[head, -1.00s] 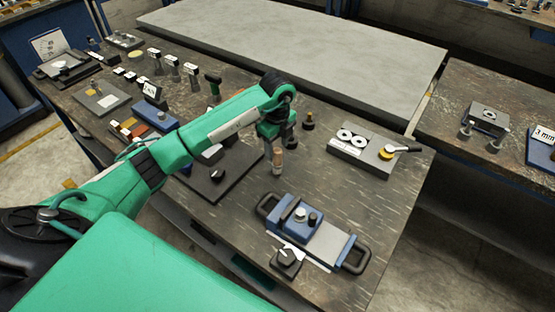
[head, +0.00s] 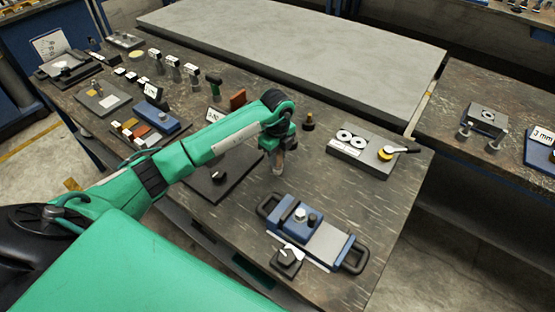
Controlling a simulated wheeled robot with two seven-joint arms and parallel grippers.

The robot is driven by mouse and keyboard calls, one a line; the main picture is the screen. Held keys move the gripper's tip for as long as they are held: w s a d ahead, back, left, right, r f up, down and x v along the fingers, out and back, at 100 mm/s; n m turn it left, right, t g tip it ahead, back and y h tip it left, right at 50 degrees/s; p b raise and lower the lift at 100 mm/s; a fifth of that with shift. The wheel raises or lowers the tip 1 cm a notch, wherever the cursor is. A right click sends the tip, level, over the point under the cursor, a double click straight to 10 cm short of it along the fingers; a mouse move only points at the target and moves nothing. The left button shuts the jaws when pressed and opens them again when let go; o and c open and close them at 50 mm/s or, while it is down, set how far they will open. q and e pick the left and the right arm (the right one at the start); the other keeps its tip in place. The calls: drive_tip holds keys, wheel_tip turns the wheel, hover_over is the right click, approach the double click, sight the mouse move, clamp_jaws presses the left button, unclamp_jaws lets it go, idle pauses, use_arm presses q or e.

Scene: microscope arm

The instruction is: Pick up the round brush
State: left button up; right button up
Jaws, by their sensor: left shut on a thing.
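My left gripper (head: 278,161) points down over the table, right of the dark flat plate. It is shut on a small upright thing with a tan part and a greyish lower end, which I take to be the round brush (head: 278,172). The fingers hide most of it, and I cannot tell whether its lower end touches the table. My right gripper is not in view.
A blue fixture (head: 305,222) with black handles and a small black knob box (head: 287,262) stand nearby in front. Open tabletop lies to the right.

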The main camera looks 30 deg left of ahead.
use_arm(q)
drive_tip(key=shift+r, duration=0.1)
